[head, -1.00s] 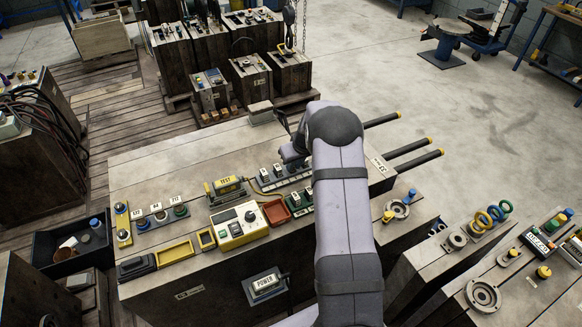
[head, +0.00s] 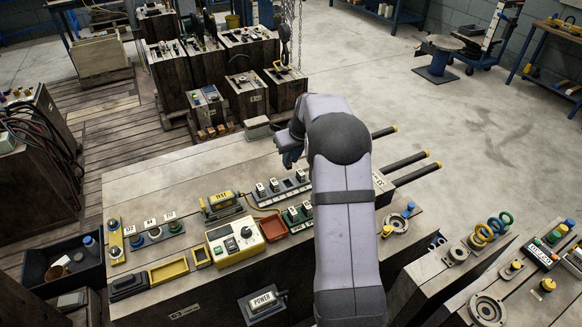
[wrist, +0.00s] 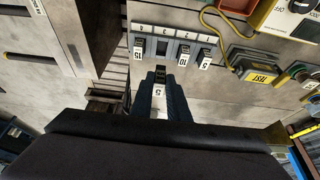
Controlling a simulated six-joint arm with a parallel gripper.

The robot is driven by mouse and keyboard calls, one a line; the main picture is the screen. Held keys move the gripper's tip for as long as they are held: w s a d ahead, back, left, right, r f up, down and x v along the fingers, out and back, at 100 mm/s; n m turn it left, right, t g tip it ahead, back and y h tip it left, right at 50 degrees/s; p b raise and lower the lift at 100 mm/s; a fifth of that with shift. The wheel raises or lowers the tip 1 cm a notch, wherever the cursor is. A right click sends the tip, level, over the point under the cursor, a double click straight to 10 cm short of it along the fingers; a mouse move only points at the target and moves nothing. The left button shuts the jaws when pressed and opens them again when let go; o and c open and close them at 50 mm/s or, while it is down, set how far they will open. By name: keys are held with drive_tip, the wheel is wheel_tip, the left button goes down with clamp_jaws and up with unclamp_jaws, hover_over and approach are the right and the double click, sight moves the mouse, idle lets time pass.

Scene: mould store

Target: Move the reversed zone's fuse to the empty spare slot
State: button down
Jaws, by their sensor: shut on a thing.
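My gripper (wrist: 158,98) is shut on a fuse (wrist: 158,91) with a white label reading 5. In the head view my gripper (head: 291,160) hangs just behind the grey fuse strip (head: 270,201), partly hidden by my arm. The strip (wrist: 172,35) also shows in the wrist view. It bears fuses labelled 15 (wrist: 138,52), 10 (wrist: 183,56) and 5 (wrist: 206,58). A dark, empty-looking slot (wrist: 161,48) lies between 15 and 10. The held fuse is apart from the strip. A green strip (head: 299,226) with fuses stands in front. I cannot tell which zone is reversed.
A yellow TEST device (head: 222,201) stands left of the strips with a yellow cable. A red tray (head: 273,230) and a yellow meter (head: 235,240) are in front. A row of knobs (head: 153,232) is further left. The back left of the bench top is clear.

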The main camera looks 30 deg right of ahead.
drive_tip(key=s+d+r+m, duration=0.2)
drive_tip(key=s+d+r, duration=0.2)
drive_tip(key=s+d, duration=0.35)
drive_tip(key=s+a+f+n, duration=0.1)
drive_tip(key=s+a+f, duration=0.1)
drive_tip(key=s+f, duration=0.4)
drive_tip(key=shift+a+n, duration=0.25)
drive_tip(key=shift+n, duration=0.15)
drive_tip(key=shift+f, duration=0.15)
